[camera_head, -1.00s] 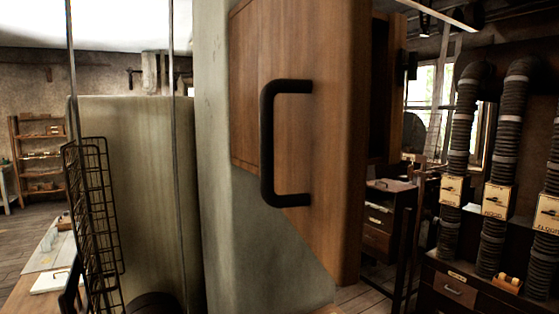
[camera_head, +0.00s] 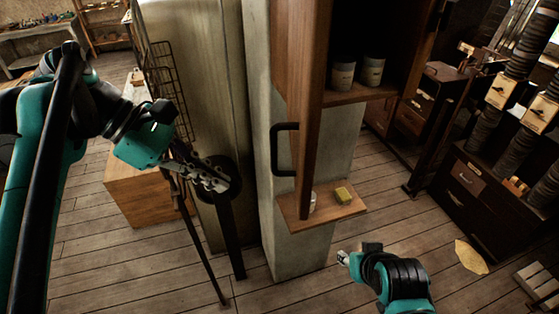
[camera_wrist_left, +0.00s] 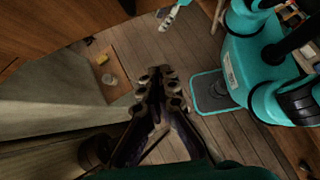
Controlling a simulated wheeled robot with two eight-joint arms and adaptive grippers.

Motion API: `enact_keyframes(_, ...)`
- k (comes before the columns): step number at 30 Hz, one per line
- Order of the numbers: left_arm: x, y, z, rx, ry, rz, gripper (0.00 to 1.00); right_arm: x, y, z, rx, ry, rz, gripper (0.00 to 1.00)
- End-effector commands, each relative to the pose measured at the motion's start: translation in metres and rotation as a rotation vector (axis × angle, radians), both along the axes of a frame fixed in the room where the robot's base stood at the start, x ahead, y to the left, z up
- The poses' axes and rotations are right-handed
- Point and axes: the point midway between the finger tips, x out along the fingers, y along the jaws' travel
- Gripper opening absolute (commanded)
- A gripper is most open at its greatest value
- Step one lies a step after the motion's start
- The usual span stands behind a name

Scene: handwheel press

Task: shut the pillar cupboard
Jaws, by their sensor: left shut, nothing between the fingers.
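The pillar cupboard (camera_head: 378,42) is a brown wooden box on a pale concrete pillar. Its door (camera_head: 306,100) stands open, seen nearly edge-on, with a black bar handle (camera_head: 284,150) on its left face. Two pale jars show inside. My left gripper (camera_head: 222,183) is shut and empty, left of the pillar and apart from the handle. It also shows in the left wrist view (camera_wrist_left: 160,85), pointing over the floor. My right gripper (camera_head: 343,258) is low, right of the pillar and below the small shelf; its fingers are too small to judge.
A small wooden shelf (camera_head: 350,211) under the cupboard carries a yellow block (camera_head: 343,194) and a pale jar partly behind the door. A wire rack (camera_head: 165,85) and thin posts stand left of the pillar. Dark drawers (camera_head: 470,195) stand right. Plank floor lies open between.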

Motion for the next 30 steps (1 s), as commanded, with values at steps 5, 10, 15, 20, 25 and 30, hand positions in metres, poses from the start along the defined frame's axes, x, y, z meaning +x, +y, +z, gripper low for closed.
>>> enact_keyframes(5,-0.001,-0.002,0.038,-0.053,0.072,0.043,0.0,0.0,0.0,0.018,0.0,0.0,0.0,0.4)
enact_keyframes(10,-0.001,-0.013,0.028,-0.057,0.077,0.044,0.0,0.0,0.0,0.019,0.0,0.0,0.0,0.4)
enact_keyframes(15,-0.001,-0.037,0.004,-0.056,0.077,0.04,0.0,0.0,0.0,0.023,0.0,0.0,0.0,0.4)
enact_keyframes(20,0.0,-0.062,-0.021,-0.054,0.076,0.041,0.0,0.0,0.0,0.029,0.0,0.0,0.0,0.4)
enact_keyframes(25,0.001,-0.088,-0.032,-0.054,0.075,0.04,0.0,0.0,0.0,0.036,0.0,0.0,0.0,0.4)
enact_keyframes(30,0.002,-0.106,-0.032,-0.054,0.076,0.042,0.0,0.0,0.0,0.041,0.0,0.0,0.0,0.4)
